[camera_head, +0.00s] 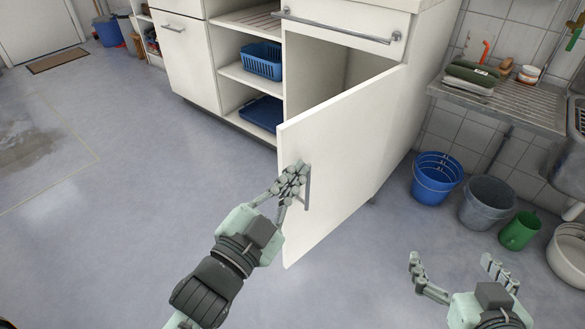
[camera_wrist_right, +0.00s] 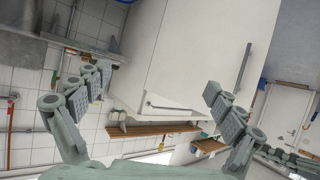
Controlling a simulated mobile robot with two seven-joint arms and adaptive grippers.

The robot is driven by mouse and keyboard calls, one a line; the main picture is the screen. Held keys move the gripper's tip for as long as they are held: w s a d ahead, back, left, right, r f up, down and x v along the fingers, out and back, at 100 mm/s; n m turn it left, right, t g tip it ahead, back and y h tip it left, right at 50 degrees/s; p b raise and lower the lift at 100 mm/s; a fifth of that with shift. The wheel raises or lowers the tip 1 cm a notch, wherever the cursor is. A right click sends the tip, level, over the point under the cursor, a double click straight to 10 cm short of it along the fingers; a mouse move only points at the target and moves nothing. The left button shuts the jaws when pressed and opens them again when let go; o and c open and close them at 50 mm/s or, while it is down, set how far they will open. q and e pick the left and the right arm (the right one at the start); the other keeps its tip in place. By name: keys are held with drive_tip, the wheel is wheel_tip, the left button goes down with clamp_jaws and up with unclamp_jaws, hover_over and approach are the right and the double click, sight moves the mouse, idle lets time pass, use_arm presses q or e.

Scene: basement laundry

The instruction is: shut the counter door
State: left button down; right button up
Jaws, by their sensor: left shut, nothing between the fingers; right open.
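The white counter door (camera_head: 345,155) stands open in the head view, swung out from the counter (camera_head: 430,70) below a drawer with a bar handle. The door's own upright bar handle (camera_head: 307,188) is near its free edge. My left gripper (camera_head: 292,178) is shut, with its fingers at the door's face right beside the handle; I cannot tell whether it touches. My right gripper (camera_head: 462,270) is open and empty, low at the right, apart from the door. In the right wrist view the open fingers (camera_wrist_right: 165,95) frame a white panel with a bar handle.
Blue (camera_head: 437,177) and grey (camera_head: 487,202) buckets, a green pail (camera_head: 519,231) and a white basin stand on the floor at the right, below a metal sink counter (camera_head: 520,105). Open shelves with a blue basket (camera_head: 262,61) lie left of the door.

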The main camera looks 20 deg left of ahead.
sight(287, 162)
use_arm(q)
drive_tip(key=a+f+m+g+p, duration=0.2)
drive_tip(key=a+f+m+p, duration=0.15)
drive_tip(key=f+m, duration=0.6)
drive_tip(key=shift+m+h, duration=0.3)
drive_tip(key=shift+m, duration=0.65)
drive_tip(key=shift+w+a+r+p, duration=0.25)
drive_tip(key=shift+w, duration=1.55)
drive_tip(key=shift+w+a+r+p, duration=0.25)
drive_tip(key=shift+w+a+r, duration=0.05)
drive_tip(key=shift+w, duration=1.45)
drive_tip(key=shift+w+a+r+p, duration=0.25)
drive_tip(key=shift+w, duration=1.55)
use_arm(e)
drive_tip(key=s+d+f+m+g+h, duration=0.1)
drive_tip(key=s+d+f+g+h, duration=0.3)
drive_tip(key=s+d+f+g, duration=0.5)
drive_tip(key=shift+s+d+f+m, duration=0.3)
drive_tip(key=shift+s+d+f, duration=1.05)
drive_tip(key=shift+f, duration=1.3)
use_arm(q)
drive_tip(key=shift+w+a, duration=0.1)
drive_tip(key=shift+a, duration=0.05)
use_arm(e)
drive_tip(key=shift+w+d, duration=0.15)
